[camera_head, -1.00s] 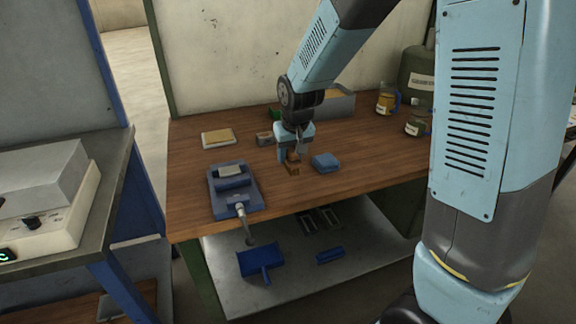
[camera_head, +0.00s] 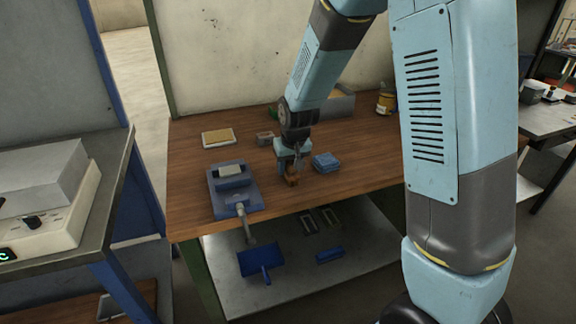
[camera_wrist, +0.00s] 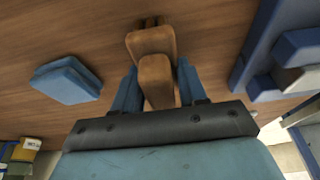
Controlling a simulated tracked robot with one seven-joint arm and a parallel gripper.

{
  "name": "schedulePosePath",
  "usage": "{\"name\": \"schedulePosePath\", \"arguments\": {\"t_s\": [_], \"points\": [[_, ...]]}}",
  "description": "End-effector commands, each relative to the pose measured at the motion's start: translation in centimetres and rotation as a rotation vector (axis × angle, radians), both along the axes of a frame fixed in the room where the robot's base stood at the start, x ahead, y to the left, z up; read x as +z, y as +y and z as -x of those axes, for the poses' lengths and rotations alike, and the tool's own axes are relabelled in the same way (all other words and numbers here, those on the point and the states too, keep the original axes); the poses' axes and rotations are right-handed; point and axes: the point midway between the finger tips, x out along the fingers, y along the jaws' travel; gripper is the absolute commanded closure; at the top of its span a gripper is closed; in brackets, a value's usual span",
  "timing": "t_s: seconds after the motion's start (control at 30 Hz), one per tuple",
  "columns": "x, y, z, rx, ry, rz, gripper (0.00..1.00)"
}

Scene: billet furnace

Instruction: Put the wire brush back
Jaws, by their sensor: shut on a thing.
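My gripper (camera_head: 290,167) is over the front middle of the wooden workbench (camera_head: 190,150). It is shut on the wire brush (camera_head: 292,181), whose brown wooden body sticks out below the fingers. I cannot tell whether the brush touches the bench top.
A folded blue cloth (camera_head: 325,162) lies close right of my gripper. A blue-grey fixture (camera_head: 238,200) stands to the left at the front edge. A blue dustpan (camera_head: 262,258) is on the lower shelf.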

Motion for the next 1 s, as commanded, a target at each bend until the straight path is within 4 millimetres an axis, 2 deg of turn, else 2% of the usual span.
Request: {"name": "schedulePosePath", "arguments": {"t_s": [0.03,0.07,0.3,0.67,1.0], "points": [[-0.1,0.0,0.0,0.000,0.001,0.000,0.91],[-0.1,0.0,0.0,0.000,0.000,0.000,0.56],[-0.1,0.0,0.0,0.000,0.001,0.000,0.33],[0.4,-0.1,0.1,-0.001,-0.001,-0.001,0.33],[4.8,-0.4,1.3,-0.001,-0.003,-0.002,0.33]]}}
